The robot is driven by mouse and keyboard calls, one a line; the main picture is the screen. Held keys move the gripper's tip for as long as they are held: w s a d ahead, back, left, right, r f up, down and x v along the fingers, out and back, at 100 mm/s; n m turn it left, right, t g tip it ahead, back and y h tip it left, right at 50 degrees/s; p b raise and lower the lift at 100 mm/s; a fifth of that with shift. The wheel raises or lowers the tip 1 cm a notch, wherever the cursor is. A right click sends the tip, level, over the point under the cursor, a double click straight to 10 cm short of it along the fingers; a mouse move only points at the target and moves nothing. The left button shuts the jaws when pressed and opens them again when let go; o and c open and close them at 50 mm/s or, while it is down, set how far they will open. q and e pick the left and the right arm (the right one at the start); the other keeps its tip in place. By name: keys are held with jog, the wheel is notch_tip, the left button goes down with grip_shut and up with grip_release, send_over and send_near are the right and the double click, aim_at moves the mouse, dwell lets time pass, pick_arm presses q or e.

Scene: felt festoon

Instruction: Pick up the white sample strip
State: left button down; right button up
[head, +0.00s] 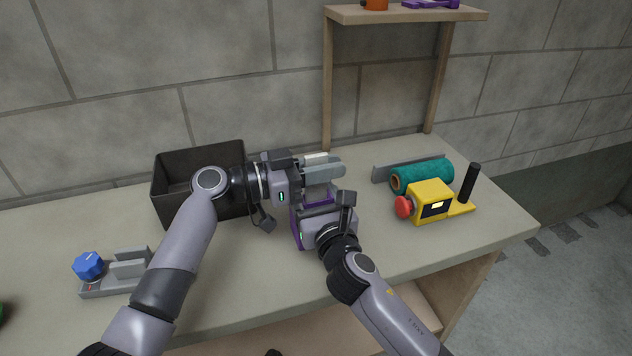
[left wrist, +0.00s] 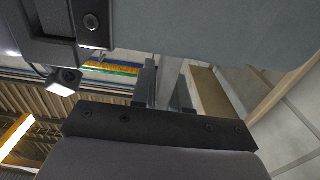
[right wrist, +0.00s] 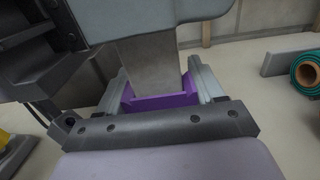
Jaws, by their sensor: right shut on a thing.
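The white sample strip (head: 315,158) stands upright, its top showing white above my left fingers in the head view. In the right wrist view its shaded grey face (right wrist: 150,62) rises from a purple holder (right wrist: 158,103). My left gripper (head: 326,170) reaches across from the left, its fingers on either side of the strip; the strip (left wrist: 169,78) shows between them in the left wrist view. I see no clear grip there. My right gripper (right wrist: 162,92) is shut on the purple holder, below the left gripper. The strip's lower end is hidden in the holder.
A dark open bin (head: 165,200) stands behind my left arm. A grey fixture with a blue knob (head: 88,265) is at left. A teal roll (head: 424,175) and a yellow box with a red button (head: 430,200) stand at right. A shelf (head: 400,15) is behind.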

pick_arm(q)
notch_tip(320, 180, up, 10)
jog(key=shift+r, duration=0.1)
dwell(0.5)
pick_arm(e)
jog(key=o, duration=1.3)
jog(key=shift+c, duration=0.2)
